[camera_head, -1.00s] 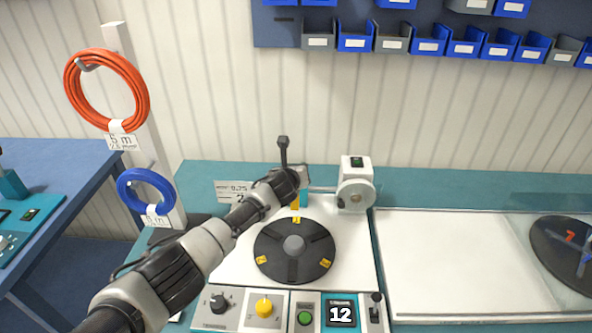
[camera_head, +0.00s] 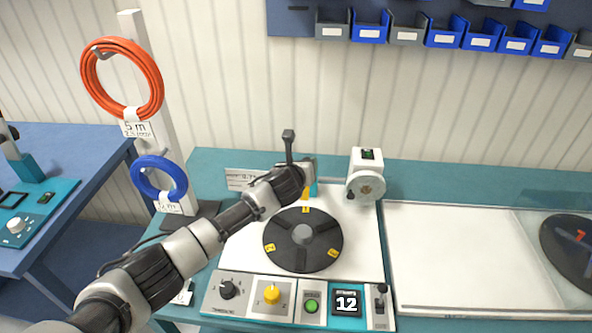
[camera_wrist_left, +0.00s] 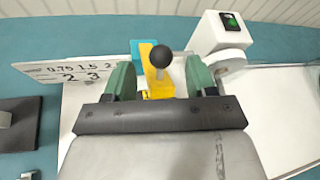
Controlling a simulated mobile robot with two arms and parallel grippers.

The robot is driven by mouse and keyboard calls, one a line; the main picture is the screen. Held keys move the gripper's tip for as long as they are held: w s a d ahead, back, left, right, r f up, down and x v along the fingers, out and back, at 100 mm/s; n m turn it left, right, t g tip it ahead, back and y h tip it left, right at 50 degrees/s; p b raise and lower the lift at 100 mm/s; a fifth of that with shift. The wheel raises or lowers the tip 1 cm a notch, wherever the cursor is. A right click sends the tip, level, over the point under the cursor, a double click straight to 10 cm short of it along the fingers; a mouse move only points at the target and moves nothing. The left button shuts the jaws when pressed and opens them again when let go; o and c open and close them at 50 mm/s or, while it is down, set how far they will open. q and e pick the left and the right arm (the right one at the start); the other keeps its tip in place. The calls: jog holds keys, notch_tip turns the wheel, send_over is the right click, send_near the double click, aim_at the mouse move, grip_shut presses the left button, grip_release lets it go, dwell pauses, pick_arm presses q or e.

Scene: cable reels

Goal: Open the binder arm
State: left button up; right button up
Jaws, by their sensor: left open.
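The binder arm, a yellow lever with a black ball knob (camera_wrist_left: 159,60), stands at the back of the machine beside a teal block (camera_wrist_left: 143,49). In the head view only a small yellow piece (camera_head: 305,193) shows behind my left wrist. My left gripper (camera_wrist_left: 160,80) is open. Its two green fingers stand on either side of the yellow lever and knob, with gaps visible on both sides. In the head view my left arm hides most of this gripper. My right gripper is not in view.
A black round turntable (camera_head: 303,240) lies in front of the lever. A white measuring unit (camera_head: 366,178) stands close on the right, and a scale plate (camera_wrist_left: 75,70) on the left. Orange (camera_head: 122,80) and blue (camera_head: 159,178) coils hang at left. A white board (camera_head: 450,255) lies at right.

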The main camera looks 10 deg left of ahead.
pick_arm(q)
jog(key=shift+v, duration=2.95)
